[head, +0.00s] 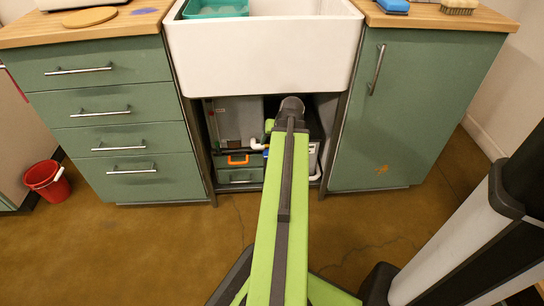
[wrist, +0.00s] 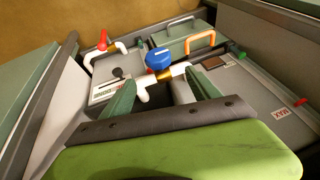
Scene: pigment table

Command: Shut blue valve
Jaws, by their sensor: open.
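The blue valve (wrist: 158,59) is a round blue knob on a white pipe with a brass-coloured fitting (wrist: 179,70). It shows in the wrist view just beyond my fingertips, near the middle of the gap. My gripper (wrist: 161,79) is open, with one green finger on each side and nothing held between them. Whether a finger touches the knob or pipe I cannot tell.
A red-handled valve (wrist: 103,40) on white pipe stands left. A green box with an orange handle (wrist: 200,40) lies beyond, and grey boxes (wrist: 262,95) stand right. The white sink (head: 265,60) hangs above the opening, between green drawers (head: 120,130) and a cupboard door (head: 410,110).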

